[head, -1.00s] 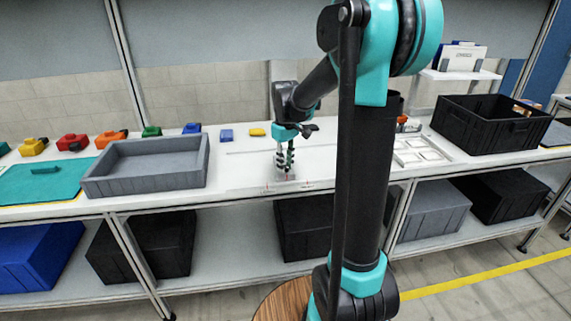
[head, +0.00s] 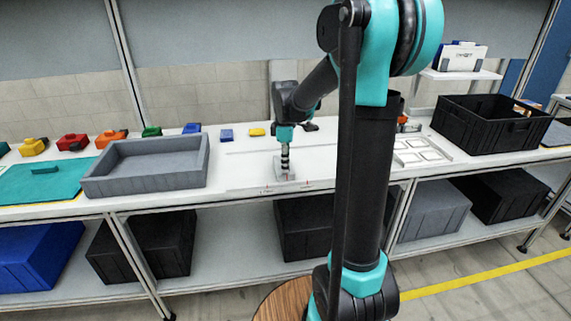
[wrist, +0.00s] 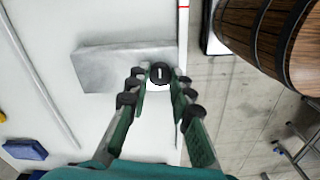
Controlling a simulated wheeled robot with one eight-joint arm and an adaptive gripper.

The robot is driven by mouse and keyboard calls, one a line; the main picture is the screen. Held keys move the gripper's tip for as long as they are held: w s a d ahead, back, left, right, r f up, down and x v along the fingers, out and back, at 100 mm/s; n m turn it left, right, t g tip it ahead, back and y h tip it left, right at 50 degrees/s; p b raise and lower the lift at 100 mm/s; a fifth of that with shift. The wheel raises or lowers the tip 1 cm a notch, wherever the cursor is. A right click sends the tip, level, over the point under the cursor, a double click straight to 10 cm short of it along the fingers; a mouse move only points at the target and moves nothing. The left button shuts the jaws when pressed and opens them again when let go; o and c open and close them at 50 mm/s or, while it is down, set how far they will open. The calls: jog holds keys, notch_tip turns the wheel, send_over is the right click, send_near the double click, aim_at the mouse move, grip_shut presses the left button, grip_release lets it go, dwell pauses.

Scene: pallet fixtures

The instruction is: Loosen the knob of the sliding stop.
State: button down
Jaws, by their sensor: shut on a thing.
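The sliding stop (wrist: 105,66) is a pale grey metal block on the white bench top, in the wrist view. Its round black knob (wrist: 160,70), with a short white mark on top, sits at the block's right end. My gripper (wrist: 160,80) has its dark fingertips closed around the knob from both sides. In the head view my gripper (head: 285,172) points straight down at the front of the bench, over the small grey stop, and hides the knob there.
A grey tray (head: 145,186) stands left on the bench (head: 240,172). A white compartment fixture (head: 424,151) and a black crate (head: 530,132) are on the right. Several coloured blocks line the back. The bench's front edge is close to the stop.

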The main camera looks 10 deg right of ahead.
dwell(0.5)
jog(key=c, duration=1.3)
grip_release()
jog(key=shift+c, duration=0.2)
notch_tip(320, 180, up, 12)
jog(key=s+d+f+m+t, duration=0.2)
jog(key=s+f+m, duration=0.5)
jog(key=s+f, duration=0.3)
jog(key=s+d+f+m+t, duration=0.2)
jog(key=s+f+m, duration=0.5)
jog(key=s+f, duration=0.4)
jog(key=shift+s+d+m, duration=0.15)
jog(key=shift+s+m, duration=0.2)
jog(key=shift+m, duration=0.05)
